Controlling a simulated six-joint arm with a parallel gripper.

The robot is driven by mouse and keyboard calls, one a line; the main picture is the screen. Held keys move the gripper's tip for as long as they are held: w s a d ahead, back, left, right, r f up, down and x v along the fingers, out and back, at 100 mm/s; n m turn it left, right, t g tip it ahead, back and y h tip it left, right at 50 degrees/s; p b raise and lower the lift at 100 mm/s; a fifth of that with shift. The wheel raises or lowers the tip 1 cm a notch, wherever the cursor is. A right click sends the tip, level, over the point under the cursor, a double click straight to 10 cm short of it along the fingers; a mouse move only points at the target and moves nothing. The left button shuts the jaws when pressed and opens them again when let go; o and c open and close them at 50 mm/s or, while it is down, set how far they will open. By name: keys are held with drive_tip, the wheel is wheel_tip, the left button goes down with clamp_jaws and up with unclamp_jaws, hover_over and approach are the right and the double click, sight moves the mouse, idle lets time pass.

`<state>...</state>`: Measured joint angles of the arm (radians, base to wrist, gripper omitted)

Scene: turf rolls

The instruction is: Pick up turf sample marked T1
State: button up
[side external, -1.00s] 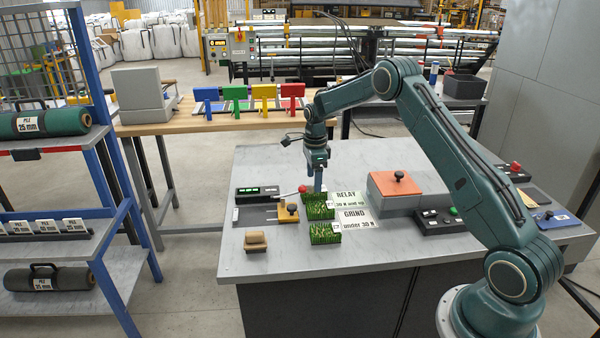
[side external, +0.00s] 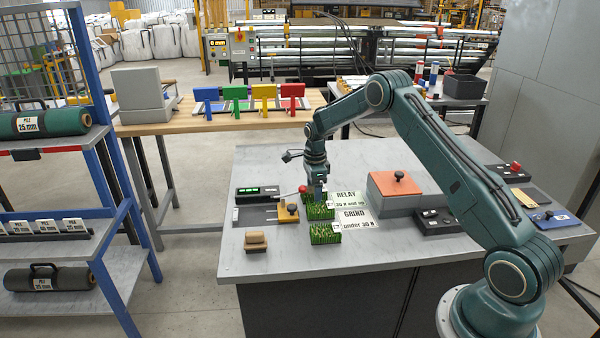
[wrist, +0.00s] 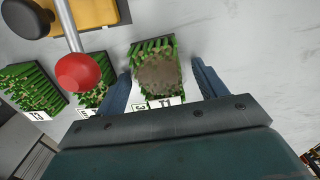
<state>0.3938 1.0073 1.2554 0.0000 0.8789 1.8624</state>
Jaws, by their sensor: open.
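The T1 turf sample (wrist: 158,72) is a small green grass block with a brown bare patch on top. Its white T1 tag faces my gripper body in the wrist view. My gripper (wrist: 161,70) is open, with one blue finger on each side of the block; I cannot tell whether they touch it. In the side view my gripper (side external: 317,194) is down at the farthest turf block (side external: 306,198), which it partly hides. Two more turf blocks stand nearer the camera, a middle one (side external: 320,211) and a front one (side external: 325,234).
A red-knobbed lever (wrist: 80,72) rises close beside T1. A yellow device with a black knob (side external: 289,213) stands left of the blocks. RELAY (side external: 347,199) and GRIND (side external: 355,219) cards lie to the right, before an orange-topped grey box (side external: 394,192).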

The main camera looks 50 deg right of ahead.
drive_tip(key=c, duration=1.1)
drive_tip(key=shift+r, duration=0.2)
wheel_tip(320, 180, up, 20)
drive_tip(key=shift+f, duration=0.1)
idle(0.6)
